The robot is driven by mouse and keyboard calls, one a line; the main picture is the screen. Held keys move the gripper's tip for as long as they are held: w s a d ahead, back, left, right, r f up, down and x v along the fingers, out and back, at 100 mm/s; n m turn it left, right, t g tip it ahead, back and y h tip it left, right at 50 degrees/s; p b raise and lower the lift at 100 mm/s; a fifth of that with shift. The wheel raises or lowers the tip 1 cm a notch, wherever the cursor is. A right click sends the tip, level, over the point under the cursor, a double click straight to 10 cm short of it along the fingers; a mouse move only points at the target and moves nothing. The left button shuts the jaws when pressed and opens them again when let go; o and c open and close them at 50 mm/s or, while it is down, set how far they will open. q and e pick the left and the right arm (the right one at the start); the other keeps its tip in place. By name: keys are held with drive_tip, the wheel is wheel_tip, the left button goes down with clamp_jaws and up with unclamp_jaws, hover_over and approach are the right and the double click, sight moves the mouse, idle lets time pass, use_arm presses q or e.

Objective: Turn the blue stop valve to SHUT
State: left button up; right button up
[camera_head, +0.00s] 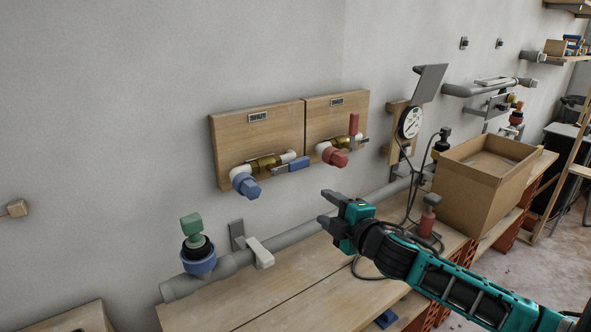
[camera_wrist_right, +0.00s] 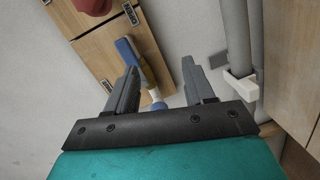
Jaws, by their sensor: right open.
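The blue stop valve is a brass body (camera_head: 264,163) with a blue lever (camera_head: 292,165) on a wooden board on the wall. The lever lies about in line with the pipe, pointing right. It also shows in the right wrist view as a blue lever (camera_wrist_right: 127,49), beyond the left finger. A blue hex fitting (camera_head: 245,184) sits at the pipe's lower left end. My right gripper (camera_head: 326,208) is open and empty, below and right of the lever, apart from it. My left gripper is not in view.
A neighbouring board holds a valve with an upright red lever (camera_head: 354,126) and a red fitting (camera_head: 335,156). A grey pipe (camera_head: 290,238) runs along the wall above the wooden bench (camera_head: 250,300). A cardboard box (camera_head: 478,195) and gauge (camera_head: 411,122) stand to the right.

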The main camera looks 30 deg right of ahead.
sight(302, 165)
wheel_tip(302, 165, up, 5)
drive_tip(key=w+d+n+t+y, duration=0.1)
drive_tip(key=w+d+n+y, duration=0.1)
drive_tip(key=w+n, duration=0.15)
drive_tip(key=shift+w+a+p, duration=0.2)
drive_tip(key=shift+w+p, duration=0.1)
drive_tip(key=shift+w, duration=2.6)
drive_tip(key=shift+w+a+p, duration=0.15)
drive_tip(key=shift+w+p, duration=0.1)
drive_tip(key=shift+w, duration=2.65)
clamp_jaws()
